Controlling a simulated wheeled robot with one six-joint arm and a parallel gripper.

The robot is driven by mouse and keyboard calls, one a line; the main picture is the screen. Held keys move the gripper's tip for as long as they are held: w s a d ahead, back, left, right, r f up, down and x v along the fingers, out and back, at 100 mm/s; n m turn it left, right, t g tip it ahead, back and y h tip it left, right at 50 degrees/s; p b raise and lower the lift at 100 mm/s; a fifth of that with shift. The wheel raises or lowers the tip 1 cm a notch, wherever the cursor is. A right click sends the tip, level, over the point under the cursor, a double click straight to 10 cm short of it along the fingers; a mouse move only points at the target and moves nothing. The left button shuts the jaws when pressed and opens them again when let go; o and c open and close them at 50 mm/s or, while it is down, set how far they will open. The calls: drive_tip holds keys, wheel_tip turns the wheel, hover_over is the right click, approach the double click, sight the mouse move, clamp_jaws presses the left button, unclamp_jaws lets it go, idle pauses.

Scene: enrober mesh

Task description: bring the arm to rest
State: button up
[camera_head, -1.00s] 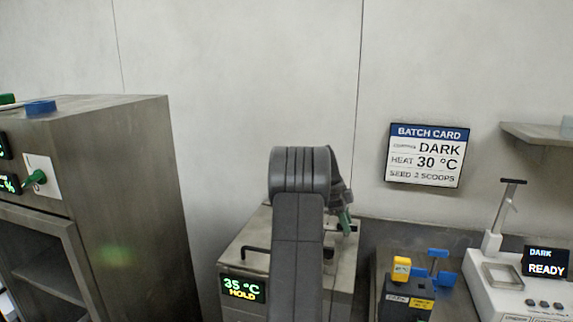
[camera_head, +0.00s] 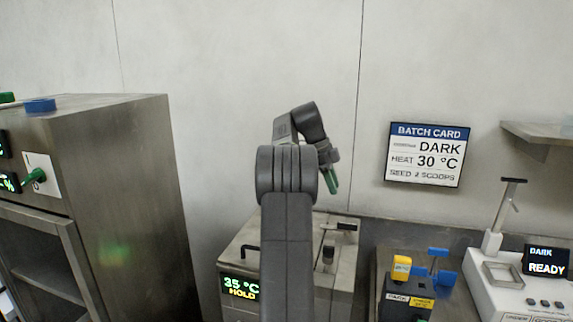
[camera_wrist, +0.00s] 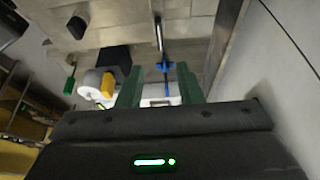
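My gripper (camera_head: 331,181) hangs in the air at the end of my raised arm, above the steel unit (camera_head: 342,262) that reads 35 °C HOLD. Its green fingers point downward and slightly right in the head view. In the wrist view the fingers of my gripper (camera_wrist: 158,88) stand apart, with nothing held between them. A blue tool (camera_wrist: 166,62) shows between them, but it lies well beyond the fingertips. My arm hides part of the steel unit's top and front.
A tall steel cabinet (camera_head: 140,190) stands at left. At right are a dark box with a yellow block (camera_head: 401,268), a blue fixture (camera_head: 437,265), a white device reading DARK READY (camera_head: 515,300) and a wall shelf (camera_head: 535,131). A batch card (camera_head: 428,155) hangs on the wall.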

sight(347, 224)
drive_tip(key=x, duration=1.3)
drive_tip(key=shift+s, duration=0.15)
drive_tip(key=shift+n, duration=0.6)
drive_tip(key=shift+s+r+n+t+b, duration=0.1)
drive_tip(key=shift+n+t+b, duration=0.45)
drive_tip(key=shift+n, duration=0.35)
drive_tip(key=n+t, duration=0.2)
drive_tip(key=n, duration=0.2)
drive_tip(key=shift+n, duration=0.4)
